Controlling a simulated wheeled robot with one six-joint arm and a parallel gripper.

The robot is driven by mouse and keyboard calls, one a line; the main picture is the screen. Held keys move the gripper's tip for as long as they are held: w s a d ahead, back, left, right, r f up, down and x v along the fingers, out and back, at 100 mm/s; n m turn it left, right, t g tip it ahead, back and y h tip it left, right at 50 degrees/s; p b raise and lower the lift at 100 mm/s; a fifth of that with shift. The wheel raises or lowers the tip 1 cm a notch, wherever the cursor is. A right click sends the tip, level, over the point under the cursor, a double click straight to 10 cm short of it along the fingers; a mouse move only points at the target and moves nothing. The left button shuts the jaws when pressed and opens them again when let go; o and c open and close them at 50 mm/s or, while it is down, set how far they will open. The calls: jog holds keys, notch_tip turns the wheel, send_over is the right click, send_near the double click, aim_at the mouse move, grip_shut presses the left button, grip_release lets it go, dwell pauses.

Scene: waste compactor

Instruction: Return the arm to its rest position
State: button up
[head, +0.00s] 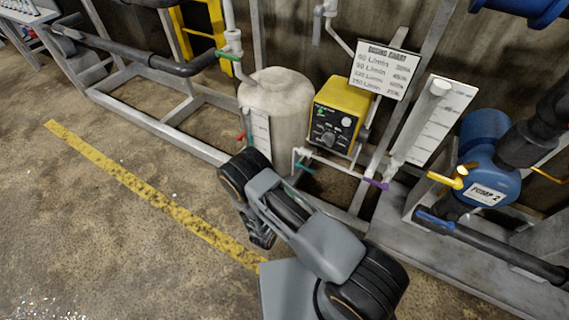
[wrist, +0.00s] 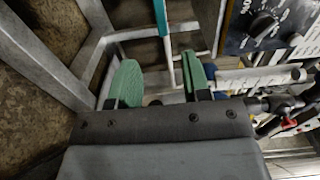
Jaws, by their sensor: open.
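My arm (head: 318,240) rises from the bottom of the head view and bends in front of the frame with the white tank and the yellow dosing pump. In the wrist view my gripper (wrist: 158,84) shows two green fingertips set apart, with no object held between them. A thin teal bar (wrist: 162,18) and a pale pipe lie beyond the fingers; I cannot tell how far. In the head view the fingertips cannot be made out clearly behind the wrist links.
The white tank (head: 277,105), yellow dosing pump (head: 340,112) and blue pump 2 (head: 487,165) stand beyond my arm, with pipes and valves between. A metal frame rail (head: 160,128) runs along the left. The floor past the yellow line (head: 150,192) is clear.

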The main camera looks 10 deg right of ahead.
jog(key=s+d+m+g+h, duration=0.3)
jog(key=s+d+m+g, duration=0.15)
jog(key=m, duration=0.45)
jog(key=s+d+r+m+g+p, duration=0.2)
jog(key=s+r+m+g+p, duration=0.25)
jog(key=r+m+g, duration=0.6)
jog(key=s+r+m+t+y+p, duration=0.2)
jog(key=r+m+y+p, duration=0.5)
jog(key=r, duration=1.7)
jog(key=s+r+m+t+y+p, duration=0.1)
jog(key=r+m+y+p, duration=0.6)
jog(key=r+m+p, duration=0.7)
notch_tip(320, 180, up, 10)
jog(key=m+t, duration=0.1)
jog(key=m, duration=0.4)
jog(key=shift+s+m+t+y, duration=0.3)
jog(key=shift+s+m, duration=0.05)
